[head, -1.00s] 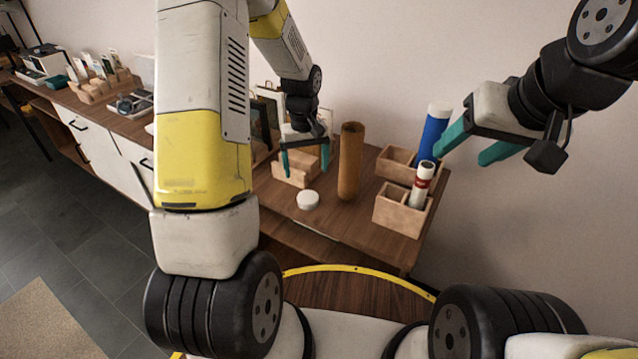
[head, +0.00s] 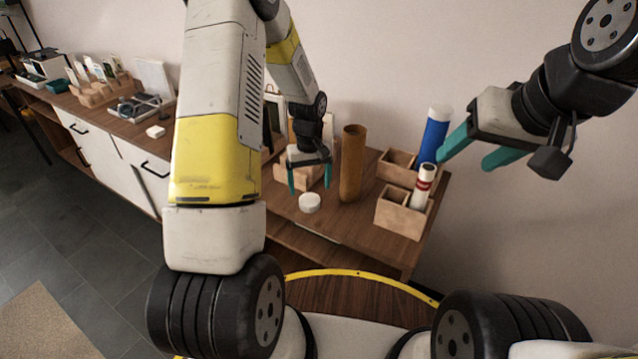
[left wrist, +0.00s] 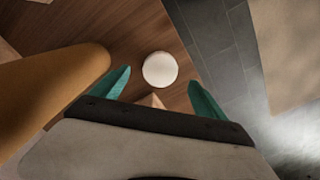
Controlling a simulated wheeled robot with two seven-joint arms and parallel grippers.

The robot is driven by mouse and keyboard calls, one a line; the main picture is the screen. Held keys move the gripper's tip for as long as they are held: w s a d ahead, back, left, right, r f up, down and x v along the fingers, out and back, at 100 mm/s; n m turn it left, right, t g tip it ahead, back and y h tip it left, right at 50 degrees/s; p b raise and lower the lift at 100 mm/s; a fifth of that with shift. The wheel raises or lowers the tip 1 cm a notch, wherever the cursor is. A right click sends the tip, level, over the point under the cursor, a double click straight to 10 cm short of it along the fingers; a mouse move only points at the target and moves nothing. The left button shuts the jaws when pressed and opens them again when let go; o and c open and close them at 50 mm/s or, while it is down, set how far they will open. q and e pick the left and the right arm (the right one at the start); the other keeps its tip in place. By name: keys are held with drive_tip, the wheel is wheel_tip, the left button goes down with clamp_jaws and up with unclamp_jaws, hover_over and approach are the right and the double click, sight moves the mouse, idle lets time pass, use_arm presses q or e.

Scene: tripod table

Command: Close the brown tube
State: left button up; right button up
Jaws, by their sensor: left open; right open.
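The brown tube (head: 352,165) stands upright on the wooden table, its top end open and dark inside. It also fills the left side of the left wrist view (left wrist: 40,95). A round white cap (head: 309,202) lies on the table just left of the tube's base. It shows between and beyond the fingers in the left wrist view (left wrist: 160,69). My left gripper (head: 309,182) is open and empty above the cap, fingers pointing down, close beside the tube. My right gripper (head: 472,152) is open and empty in the air at the right, near the blue tube.
Wooden holders (head: 400,218) on the right of the table carry a blue tube with a white top (head: 433,135) and a white and red tube (head: 423,187). Another wooden block (head: 284,172) stands behind my left gripper. A long sideboard (head: 115,125) runs along the left.

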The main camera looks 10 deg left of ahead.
sight(310, 199)
use_arm(q)
drive_tip(key=shift+w+a+f, duration=0.1)
drive_tip(key=shift+f, duration=2.55)
drive_tip(key=c, duration=1.6)
drive_tip(key=shift+o, duration=0.2)
drive_tip(key=shift+r, duration=0.15)
